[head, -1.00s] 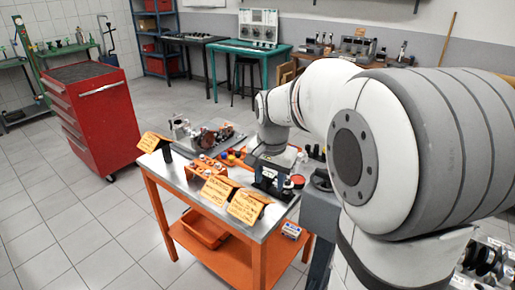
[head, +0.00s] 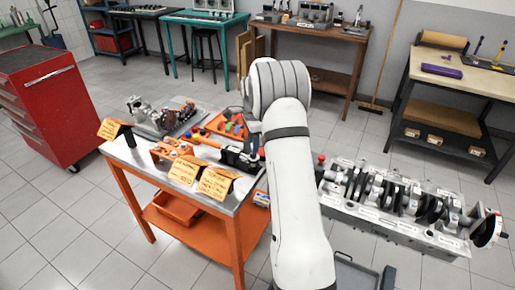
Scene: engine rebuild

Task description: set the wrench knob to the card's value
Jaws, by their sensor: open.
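Orange cards with handwriting stand on the steel-topped work table (head: 150,168): one at the left corner (head: 111,129), one at the front (head: 184,171) and one beside it (head: 214,183). Their writing is too small to read. A long, dark tool with an orange part (head: 208,142), possibly the wrench, lies toward the table's right side; its knob and setting cannot be made out. My gripper (head: 243,156) is low over the table's right end, close to that tool, partly hidden by my arm. It is open; I cannot tell whether it touches anything.
Metal engine parts (head: 150,115) and an orange tray of coloured pieces (head: 225,125) sit at the table's back. An engine block with crankshaft (head: 400,205) stands right of my arm. A red tool cabinet (head: 45,105) is at left. Tiled floor between is clear.

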